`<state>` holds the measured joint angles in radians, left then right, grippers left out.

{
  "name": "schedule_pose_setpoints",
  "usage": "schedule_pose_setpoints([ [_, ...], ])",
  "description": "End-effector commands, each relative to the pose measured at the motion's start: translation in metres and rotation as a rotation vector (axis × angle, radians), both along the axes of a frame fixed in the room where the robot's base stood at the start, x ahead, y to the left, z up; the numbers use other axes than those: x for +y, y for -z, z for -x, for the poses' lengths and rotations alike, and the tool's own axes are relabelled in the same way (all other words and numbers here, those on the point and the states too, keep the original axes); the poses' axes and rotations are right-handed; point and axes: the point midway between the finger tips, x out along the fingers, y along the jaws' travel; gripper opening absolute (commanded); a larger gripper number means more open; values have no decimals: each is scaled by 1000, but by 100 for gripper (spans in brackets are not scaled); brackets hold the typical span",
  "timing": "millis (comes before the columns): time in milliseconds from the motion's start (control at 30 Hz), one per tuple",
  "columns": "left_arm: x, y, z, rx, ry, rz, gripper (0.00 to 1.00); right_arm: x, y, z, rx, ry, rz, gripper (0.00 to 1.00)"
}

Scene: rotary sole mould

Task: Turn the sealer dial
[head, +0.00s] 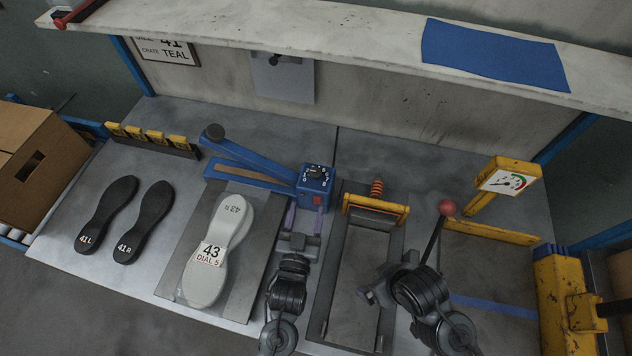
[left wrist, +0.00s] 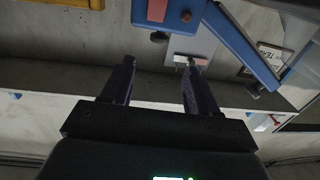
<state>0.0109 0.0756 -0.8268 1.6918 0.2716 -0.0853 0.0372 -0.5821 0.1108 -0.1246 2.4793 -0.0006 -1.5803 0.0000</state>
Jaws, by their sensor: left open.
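The sealer is blue, with a long arm (head: 240,160) and a control box (head: 326,196) at its right end. The dial (head: 315,173) is a dark knob on a black, marked face on top of the box; its exact setting is too small to read. My left gripper (head: 299,222) is open and empty just in front of the box, below the dial. In the left wrist view its fingers (left wrist: 155,82) are spread, with a blue body (left wrist: 183,14) beyond them; the dial does not show there. My right gripper (head: 374,291) is over the mould frame, its opening unclear.
A white sole (head: 232,215) carries a card (head: 209,254) reading "43 DIAL 5". Two black soles (head: 105,215) lie at left. A lever with a red ball (head: 447,207) and a yellow gauge (head: 509,181) stand at right. A shelf (head: 300,35) hangs above the bench.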

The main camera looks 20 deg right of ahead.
Motion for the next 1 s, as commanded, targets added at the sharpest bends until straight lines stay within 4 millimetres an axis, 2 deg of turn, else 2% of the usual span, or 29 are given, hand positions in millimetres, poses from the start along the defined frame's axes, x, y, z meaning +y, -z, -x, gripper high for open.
schedule_pose_setpoints([
  [600,-46,0,-75,0,0,0,60,-5,7,-1,-4,-5,17,100],
  [800,-52,-1,-84,0,0,0,60,-5,8,-1,-4,-5,17,100],
  [1000,-53,-1,-86,1,0,-1,60,-5,8,-1,-3,-3,13,100],
])
